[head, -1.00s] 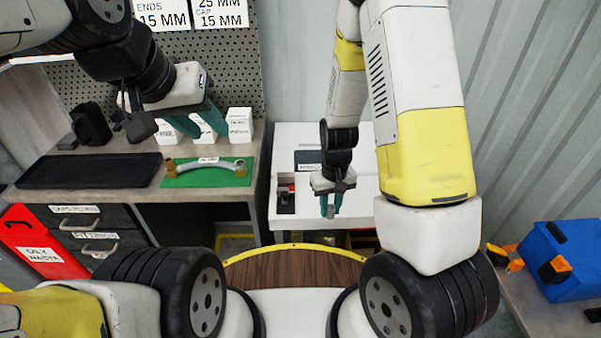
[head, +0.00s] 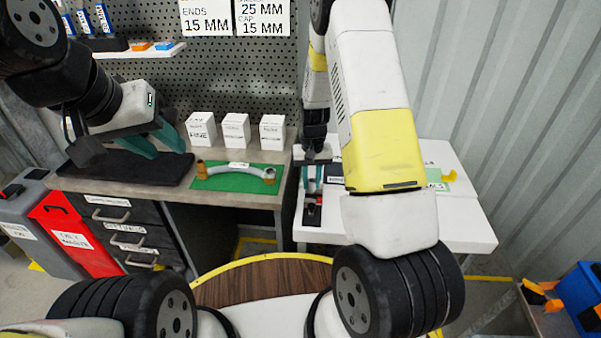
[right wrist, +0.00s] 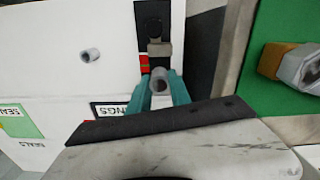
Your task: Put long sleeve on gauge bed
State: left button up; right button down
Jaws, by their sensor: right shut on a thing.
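My right gripper (head: 312,184) is over the gauge at the left end of the white table. In the right wrist view my right gripper (right wrist: 158,88) is shut on a grey hollow sleeve (right wrist: 159,79), seen nearly end-on, so its length is hard to judge. The gauge bed, a black fixture with red parts (head: 312,210), lies just below the gripper; in the right wrist view the fixture (right wrist: 153,25) is straight ahead of the fingers. I cannot tell whether the sleeve touches it. My left gripper (head: 160,142) is open and empty above the black mat.
A green mat (head: 235,183) with a curved hose (head: 238,170) lies on the workbench, with white boxes (head: 236,131) behind. A blue bin (head: 583,290) stands at lower right.

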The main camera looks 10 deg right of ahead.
aim_at(311, 190)
jog(key=shift+f, duration=2.05)
jog(key=c, duration=1.5)
grip_release()
jog(key=shift+f, duration=0.15)
